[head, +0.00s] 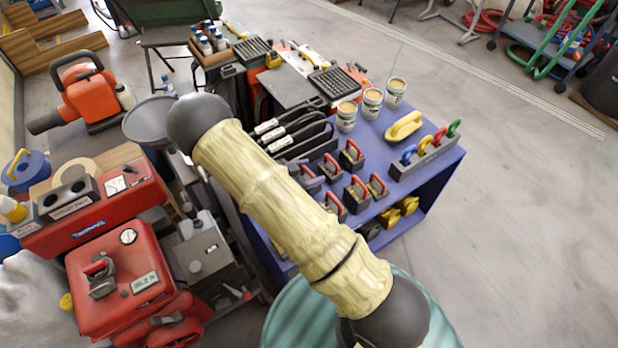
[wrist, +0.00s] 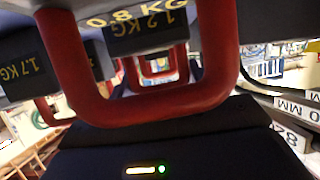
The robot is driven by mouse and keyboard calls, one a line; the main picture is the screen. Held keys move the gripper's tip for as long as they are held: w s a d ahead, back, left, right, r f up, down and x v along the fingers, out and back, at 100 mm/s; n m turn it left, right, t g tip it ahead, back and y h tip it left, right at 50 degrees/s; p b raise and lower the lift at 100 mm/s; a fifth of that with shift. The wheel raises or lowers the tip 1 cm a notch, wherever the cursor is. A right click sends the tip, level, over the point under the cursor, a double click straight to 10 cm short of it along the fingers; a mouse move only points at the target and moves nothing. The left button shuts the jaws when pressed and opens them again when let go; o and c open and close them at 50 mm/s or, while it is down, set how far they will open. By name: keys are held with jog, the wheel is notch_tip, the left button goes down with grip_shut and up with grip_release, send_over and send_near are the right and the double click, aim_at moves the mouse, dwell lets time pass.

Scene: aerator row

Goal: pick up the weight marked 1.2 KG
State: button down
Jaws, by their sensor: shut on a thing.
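In the wrist view my gripper (wrist: 150,138) shows as a dark body with small lights. It is shut on a large red handle (wrist: 150,108) of a dark weight, close to the camera. Through and above this handle I read 0.8 KG and, on a dark block just behind, 1.2 KG (wrist: 150,28); I cannot tell which marking belongs to the held weight. A weight marked 1.7 KG (wrist: 25,66) is at the left. In the head view several red-handled dark weights (head: 352,156) stand on the blue table; my arm hides my gripper.
Red machines (head: 110,285) stand at the left. A teal round thing (head: 285,315) is in front. Floor (head: 530,210) at the right is clear.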

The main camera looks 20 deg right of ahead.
jog(key=shift+r, duration=0.2)
notch_tip(320, 180, up, 10)
jog(key=p, duration=0.3)
jog(key=shift+f, duration=0.1)
dwell(0.4)
